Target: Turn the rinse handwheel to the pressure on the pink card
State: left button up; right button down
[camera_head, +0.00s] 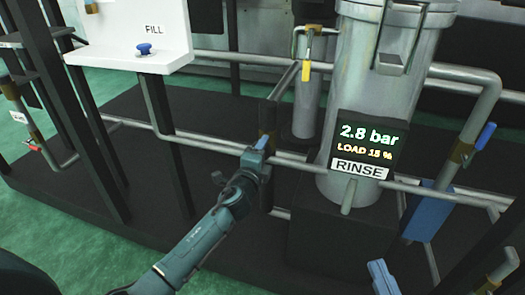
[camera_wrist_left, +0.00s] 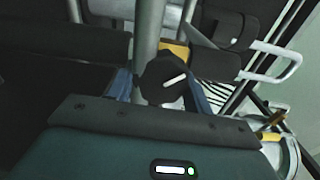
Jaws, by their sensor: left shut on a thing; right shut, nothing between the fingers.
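The rinse display (camera_head: 366,140) on the upright grey vessel reads 2.8 bar and LOAD 15 %, above a white RINSE label. My left gripper (camera_head: 258,152) is at the pipework left of this display. In the left wrist view its two blue fingers (camera_wrist_left: 160,88) are closed on either side of a dark round handwheel (camera_wrist_left: 152,76) with a white mark, gripping it. In the head view the gripper largely hides the handwheel. My right gripper (camera_head: 382,277) shows at the bottom edge, shut and empty. I see no pink card.
A white panel (camera_head: 140,30) marked FILL with a blue knob (camera_head: 144,49) is at the upper left. A yellow-handled valve (camera_head: 306,70) stands behind the left gripper; a blue-handled one (camera_head: 485,136) is at right. Pipes and dark posts crowd the area.

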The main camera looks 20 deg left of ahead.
dwell(0.3)
pick_arm(q)
jog(key=shift+r, duration=0.1)
jog(key=o, duration=1)
jog(key=s, duration=0.4)
jog(key=s+p, duration=0.1)
jog(key=s, duration=0.3)
jog(key=s+p, duration=0.1)
jog(key=s, duration=0.4)
jog(key=shift+a, duration=0.25)
